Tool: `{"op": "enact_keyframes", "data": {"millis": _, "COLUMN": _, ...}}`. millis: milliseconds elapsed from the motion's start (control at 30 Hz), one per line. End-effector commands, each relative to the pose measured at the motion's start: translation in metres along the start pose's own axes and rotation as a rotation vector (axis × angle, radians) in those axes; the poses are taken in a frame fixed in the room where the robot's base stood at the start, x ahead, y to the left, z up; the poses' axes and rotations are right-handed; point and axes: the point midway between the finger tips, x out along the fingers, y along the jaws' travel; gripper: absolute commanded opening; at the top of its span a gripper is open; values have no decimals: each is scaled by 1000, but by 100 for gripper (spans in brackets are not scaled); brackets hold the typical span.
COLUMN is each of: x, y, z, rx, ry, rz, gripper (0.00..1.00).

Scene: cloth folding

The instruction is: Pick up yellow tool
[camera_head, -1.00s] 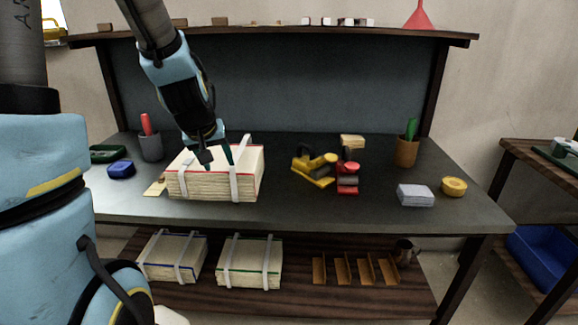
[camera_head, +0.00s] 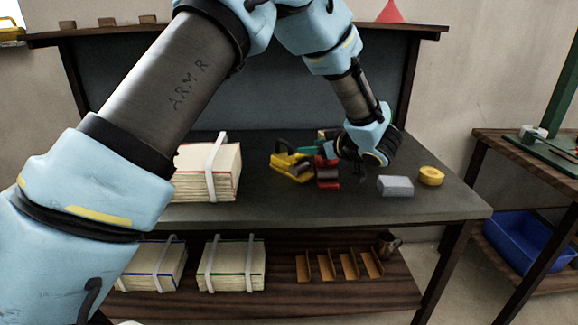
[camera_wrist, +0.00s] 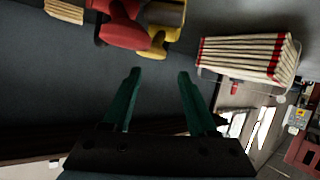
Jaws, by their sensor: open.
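The yellow tool (camera_head: 292,170), with dark parts, lies on the grey worktop near the middle of the table. The red tool (camera_head: 327,175) stands close on its right. My gripper (camera_head: 332,164) is open, above and behind the red tool, with one green finger reaching left toward the yellow tool. In the wrist view my gripper (camera_wrist: 158,75) shows two spread green fingers with nothing between them. The yellow tool (camera_wrist: 154,45) is beyond the fingertips at the top, partly hidden by the red tool (camera_wrist: 122,32).
A strapped cream stack (camera_head: 207,172) stands to the left. A grey block (camera_head: 396,186) and a yellow roll (camera_head: 431,176) lie to the right. A dark back panel (camera_head: 240,100) rises behind the worktop. The front middle of the worktop is clear.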

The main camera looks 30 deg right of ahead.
Motion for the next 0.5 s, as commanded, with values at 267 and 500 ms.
{"op": "enact_keyframes", "data": {"millis": 267, "x": 26, "y": -2, "z": 1, "rx": 2, "ry": 3, "rz": -15, "gripper": 59}}
{"op": "enact_keyframes", "data": {"millis": 500, "x": 54, "y": -1, "z": 1, "rx": 1, "ry": 3, "rz": -11, "gripper": 59}}
